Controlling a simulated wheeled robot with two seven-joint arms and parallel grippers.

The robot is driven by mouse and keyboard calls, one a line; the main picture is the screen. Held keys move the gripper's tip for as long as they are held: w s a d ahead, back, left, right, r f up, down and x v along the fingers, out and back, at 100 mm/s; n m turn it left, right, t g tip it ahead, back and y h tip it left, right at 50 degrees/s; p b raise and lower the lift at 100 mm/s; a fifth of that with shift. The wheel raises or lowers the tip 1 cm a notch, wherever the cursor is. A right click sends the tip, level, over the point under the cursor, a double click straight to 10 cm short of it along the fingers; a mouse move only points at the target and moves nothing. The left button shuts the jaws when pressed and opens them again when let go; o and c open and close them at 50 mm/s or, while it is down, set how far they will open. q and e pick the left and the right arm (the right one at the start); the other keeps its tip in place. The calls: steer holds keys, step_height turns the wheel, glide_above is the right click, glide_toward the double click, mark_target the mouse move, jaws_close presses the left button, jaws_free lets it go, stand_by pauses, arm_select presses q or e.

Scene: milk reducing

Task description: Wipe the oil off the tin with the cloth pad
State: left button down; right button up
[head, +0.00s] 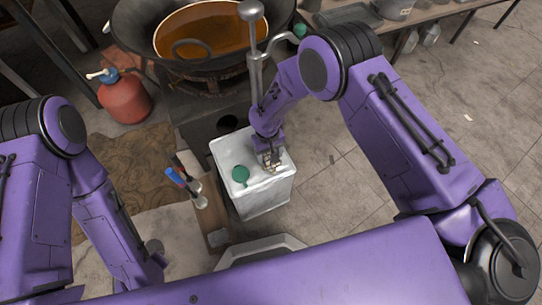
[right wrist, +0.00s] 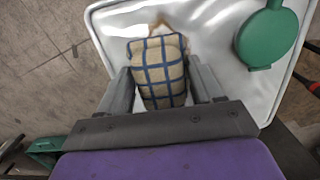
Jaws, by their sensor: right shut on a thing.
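The tin (head: 227,150) is a pale metal box standing upright on the floor, with a green cap (head: 240,174) on its top. Its shiny top also shows in the right wrist view (right wrist: 222,72). My right gripper (head: 270,160) is over the tin's top, near its right side. It is shut on the cloth pad (right wrist: 160,62), a beige pad with blue checks. The pad lies over the tin's top; whether it presses on it is hard to tell. A small brownish smear (right wrist: 159,23) shows just beyond the pad.
A dark wok (head: 140,35) with a pan of amber oil (head: 215,27) stands behind the tin. A red container (head: 126,98) is at the left. The tiled floor (head: 350,180) at right is clear.

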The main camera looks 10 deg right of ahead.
mark_target(278, 176)
steer(key=shift+w+a+r+p, duration=0.1)
steer(key=shift+w+r+p, duration=0.2)
steer(key=shift+r+p, duration=0.2)
steer(key=s, duration=0.1)
steer(key=s+p, duration=0.1)
steer(key=shift+s+d+f+p, duration=0.15)
steer(key=shift+s+d+p, duration=0.15)
steer(key=shift+s, duration=0.05)
steer(key=shift+s+d+f, duration=0.1)
steer(key=shift+s+f, duration=0.1)
steer(key=shift+s, duration=0.2)
steer(key=shift+s+d+f+p, duration=0.1)
steer(key=shift+s+d+p, duration=0.1)
steer(key=shift+s+p, duration=0.6)
steer(key=shift+s+d+p, duration=0.15)
steer(key=shift+s+p, duration=0.2)
steer(key=shift+s, duration=0.8)
